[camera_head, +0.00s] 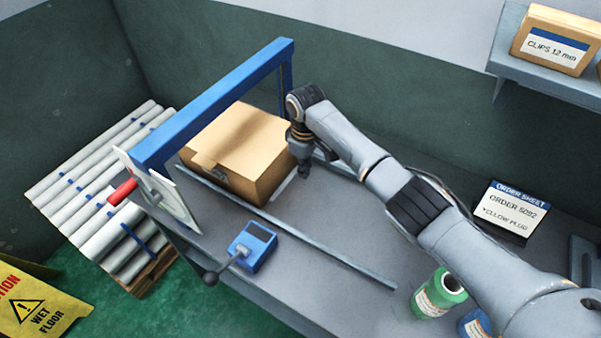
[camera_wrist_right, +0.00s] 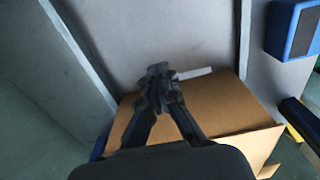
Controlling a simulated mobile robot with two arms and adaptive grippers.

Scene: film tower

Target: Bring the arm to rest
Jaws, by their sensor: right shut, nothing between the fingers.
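My right arm reaches in from the lower right in the head view. Its gripper (camera_head: 304,168) points down just beside the right side of a cardboard box (camera_head: 236,140). In the right wrist view the gripper (camera_wrist_right: 158,80) is shut with nothing between its fingers, and the cardboard box (camera_wrist_right: 225,110) lies behind and below it. I cannot tell whether the gripper touches the box. The box stands on the grey bench (camera_head: 325,215) under a blue frame (camera_head: 215,100). My left gripper is not in view.
A blue device (camera_head: 252,246) with a black-knobbed lever is at the bench front. A green spool (camera_head: 438,294) and a blue spool (camera_head: 476,323) stand near my forearm. An order sheet (camera_head: 508,210) stands at the back right. A shelf (camera_head: 545,82) holds a clips box (camera_head: 556,40).

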